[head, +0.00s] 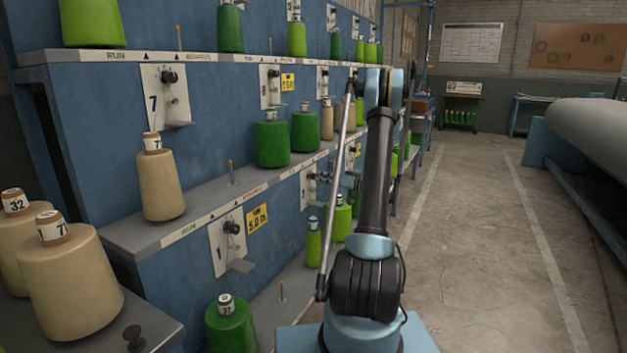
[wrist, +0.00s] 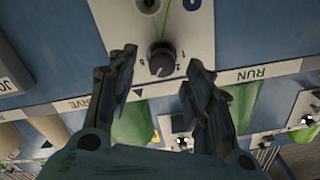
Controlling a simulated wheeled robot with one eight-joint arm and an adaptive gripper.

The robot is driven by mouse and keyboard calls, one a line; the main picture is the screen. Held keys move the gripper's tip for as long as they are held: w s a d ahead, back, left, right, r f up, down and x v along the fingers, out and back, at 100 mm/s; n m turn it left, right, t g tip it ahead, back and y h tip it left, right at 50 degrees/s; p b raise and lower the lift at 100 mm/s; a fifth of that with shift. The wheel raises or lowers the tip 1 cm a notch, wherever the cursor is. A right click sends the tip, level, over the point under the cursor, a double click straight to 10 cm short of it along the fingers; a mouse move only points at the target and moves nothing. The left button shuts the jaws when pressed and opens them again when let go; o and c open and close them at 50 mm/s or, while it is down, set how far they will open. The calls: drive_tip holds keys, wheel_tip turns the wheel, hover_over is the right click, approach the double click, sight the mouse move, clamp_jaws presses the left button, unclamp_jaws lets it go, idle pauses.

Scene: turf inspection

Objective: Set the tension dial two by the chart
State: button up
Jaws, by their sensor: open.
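In the wrist view a black tension dial (wrist: 162,58) with a light pointer mark sits on a pale plate (wrist: 190,35) with small scale figures around it. The view looks upside down. My gripper (wrist: 158,75) is open, with one finger on each side of the dial and apart from it. I cannot tell whether this is dial two. In the head view a gridded white chart (head: 471,43) hangs on the back wall, too small to read. Yellow cards, one by a dial (head: 231,227) on plate 1 (head: 217,247), carry figures. In that view my gripper is hidden behind my arm.
A blue rack shelf (head: 130,240) holds tan cones (head: 160,185) and green cones (head: 272,145) close together. In the wrist view a shelf edge labelled RUN (wrist: 250,74) runs near the fingers, with a green cone (wrist: 133,125) beyond. The floor aisle (head: 470,200) at right is clear.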

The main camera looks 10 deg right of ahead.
sight(314, 176)
drive_tip(key=shift+x, duration=2.45)
drive_tip(key=shift+c, duration=0.5)
drive_tip(key=c, duration=1)
